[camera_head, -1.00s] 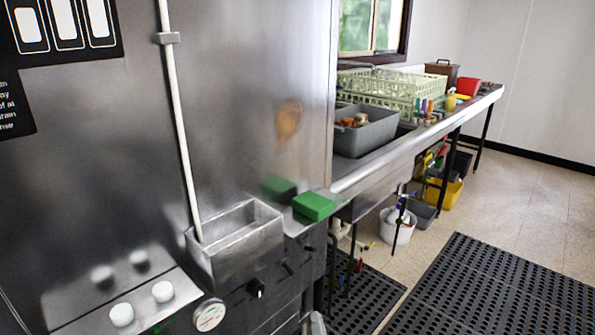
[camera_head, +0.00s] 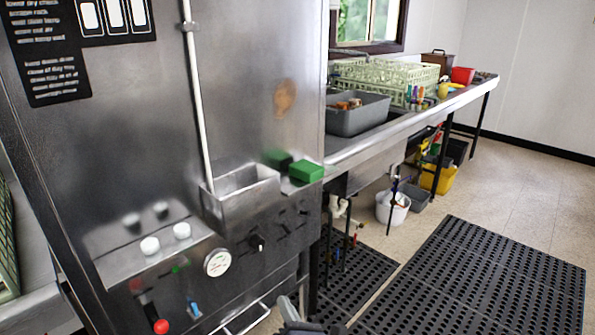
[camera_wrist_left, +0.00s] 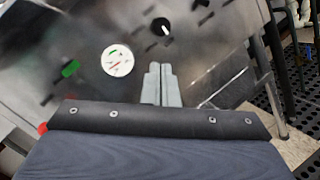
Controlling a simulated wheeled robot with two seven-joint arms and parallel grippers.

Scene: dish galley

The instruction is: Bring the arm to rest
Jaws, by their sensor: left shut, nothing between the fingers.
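My left gripper (camera_head: 287,304) shows at the bottom edge of the head view, in front of the lower part of the steel machine. In the left wrist view its two grey fingers (camera_wrist_left: 160,84) are side by side and shut, with nothing between them. They point toward the machine's control panel, apart from it as far as I can tell. Most of the left arm is out of the picture. My right gripper is in neither view.
The steel machine (camera_head: 250,60) has a gauge (camera_head: 217,263), a red-knobbed lever (camera_head: 161,326) and a small steel trough (camera_head: 243,190). A green block (camera_head: 306,171) sits beside the trough. A counter with a grey tub (camera_head: 357,117) runs right. Black mats (camera_head: 470,285) cover open floor.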

